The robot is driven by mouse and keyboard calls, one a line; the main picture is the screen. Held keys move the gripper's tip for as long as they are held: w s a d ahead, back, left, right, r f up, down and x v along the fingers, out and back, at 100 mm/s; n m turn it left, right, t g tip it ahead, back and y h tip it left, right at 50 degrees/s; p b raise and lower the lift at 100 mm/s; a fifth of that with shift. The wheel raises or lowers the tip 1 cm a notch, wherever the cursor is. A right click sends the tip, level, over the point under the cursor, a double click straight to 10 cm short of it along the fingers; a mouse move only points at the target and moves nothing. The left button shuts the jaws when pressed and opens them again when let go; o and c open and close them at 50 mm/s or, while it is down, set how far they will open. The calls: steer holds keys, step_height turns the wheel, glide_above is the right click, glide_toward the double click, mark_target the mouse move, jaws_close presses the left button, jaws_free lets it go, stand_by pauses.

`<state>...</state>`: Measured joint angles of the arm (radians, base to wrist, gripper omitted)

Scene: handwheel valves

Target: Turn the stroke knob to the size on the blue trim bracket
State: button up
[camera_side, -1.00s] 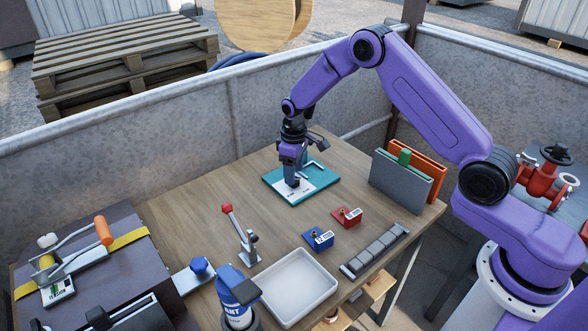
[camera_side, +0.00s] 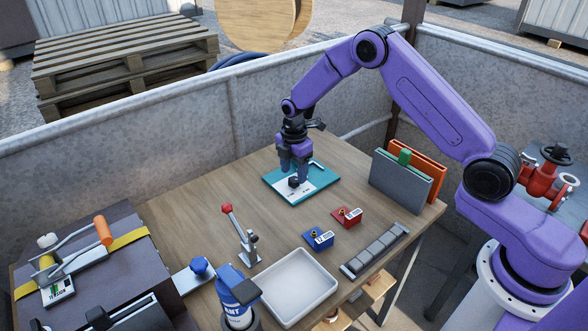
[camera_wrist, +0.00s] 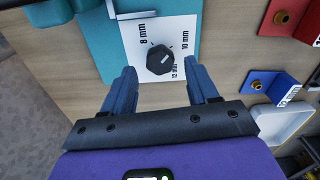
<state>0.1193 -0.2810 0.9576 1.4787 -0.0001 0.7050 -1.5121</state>
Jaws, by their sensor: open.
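The stroke knob (camera_wrist: 160,60) is a dark faceted knob on a white plate marked 8 mm, 10 mm and 12 mm, set on a teal base (camera_side: 273,180). I cannot clearly tell which mark it points to. In the side view, the knob (camera_side: 294,182) shows between my fingers. My gripper (camera_wrist: 162,76) is open and empty, its fingertips apart on either side of the knob and seemingly just above it. The blue trim bracket (camera_side: 318,239) lies on the table with a white size label; the label, partly cut off in the wrist view (camera_wrist: 267,86), seems to read 12 mm.
A red bracket (camera_side: 347,217) lies beside the blue one. A white tray (camera_side: 291,288), a red-tipped lever (camera_side: 240,235), a grey segmented bar (camera_side: 375,250) and upright folders (camera_side: 402,178) stand around. The table left of the teal base is clear.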

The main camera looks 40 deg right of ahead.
steer(key=shift+n, duration=0.3)
steer(key=shift+f, duration=0.15)
steer(key=shift+f, duration=0.85)
steer(key=c, duration=0.8)
steer(key=shift+o, duration=0.2)
